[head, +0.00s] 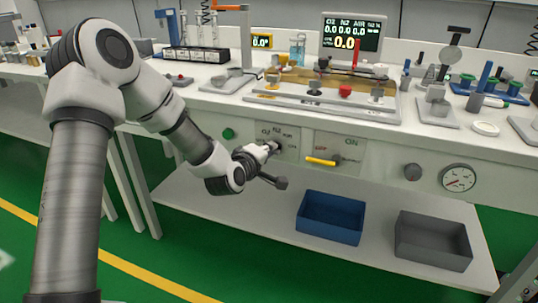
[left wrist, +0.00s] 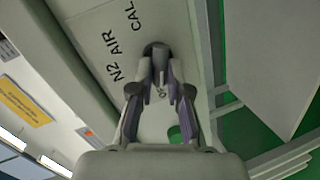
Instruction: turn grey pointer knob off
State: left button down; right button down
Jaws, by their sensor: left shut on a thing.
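The grey pointer knob (left wrist: 156,47) sits on a selector plate marked O2, N2, AIR and CAL (head: 279,133) on the bench's front panel. In the left wrist view the knob is a dark round shape between the fingertips. My left gripper (head: 274,147) reaches the plate from the left and is shut on the knob; its narrow-set fingers (left wrist: 160,80) also show in the left wrist view. The fingers and wrist hide most of the knob, so I cannot tell which mark it points to. My right gripper is not in view.
Right of the plate is a yellow lever (head: 320,161) on an OFF/ON plate. A green button (head: 228,133) is at the left, a gauge (head: 458,178) at the right. A blue bin (head: 331,216) and a grey bin (head: 432,240) stand on the lower shelf.

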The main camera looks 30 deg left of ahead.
pick_arm(q)
jog(key=shift+f+n+h+b, duration=0.15)
jog(key=shift+n+h+b, duration=0.2)
jog(key=shift+n, duration=0.35)
jog(key=c, duration=1.1)
grip_release()
jog(key=shift+c, duration=0.2)
jog(key=shift+t, duration=0.3)
jog(key=v, duration=1.2)
